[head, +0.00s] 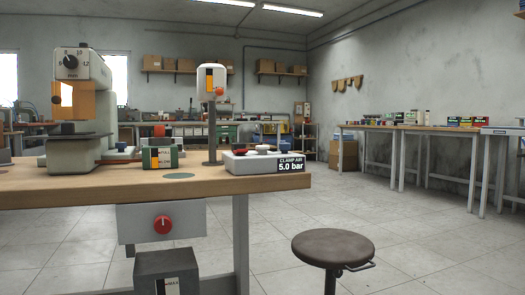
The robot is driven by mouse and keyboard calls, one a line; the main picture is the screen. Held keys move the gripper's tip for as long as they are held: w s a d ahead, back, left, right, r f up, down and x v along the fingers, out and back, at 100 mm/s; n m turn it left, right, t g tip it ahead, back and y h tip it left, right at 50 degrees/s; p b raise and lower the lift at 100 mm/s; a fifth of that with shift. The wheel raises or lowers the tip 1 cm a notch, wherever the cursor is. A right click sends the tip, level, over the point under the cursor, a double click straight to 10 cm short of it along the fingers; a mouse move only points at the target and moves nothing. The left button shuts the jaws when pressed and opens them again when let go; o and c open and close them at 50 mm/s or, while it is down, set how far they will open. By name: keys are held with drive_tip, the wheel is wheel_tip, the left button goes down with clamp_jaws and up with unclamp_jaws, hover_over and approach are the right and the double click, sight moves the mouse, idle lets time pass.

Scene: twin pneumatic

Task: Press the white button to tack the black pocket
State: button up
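A low white control box (235,162) labelled "CLAMP AIR 5.0 bar" sits at the right end of the wooden bench (60,185). Small buttons stand on its top: a red one (242,151), a whitish one (263,147) in the middle and a dark one at the right; they are small and seen nearly edge-on. A pale machine (82,66) with a black dial and an orange guard (78,102) stands at the left of the bench. A dark flat piece (80,136) lies across its lower arm; I cannot tell if it is the black pocket. My gripper is not in view.
A white-headed post (212,78) rises from the bench beside the control box. A green box (163,158) stands left of it. A round stool (334,248) is in front at the right. A red knob (162,224) is on the panel under the bench.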

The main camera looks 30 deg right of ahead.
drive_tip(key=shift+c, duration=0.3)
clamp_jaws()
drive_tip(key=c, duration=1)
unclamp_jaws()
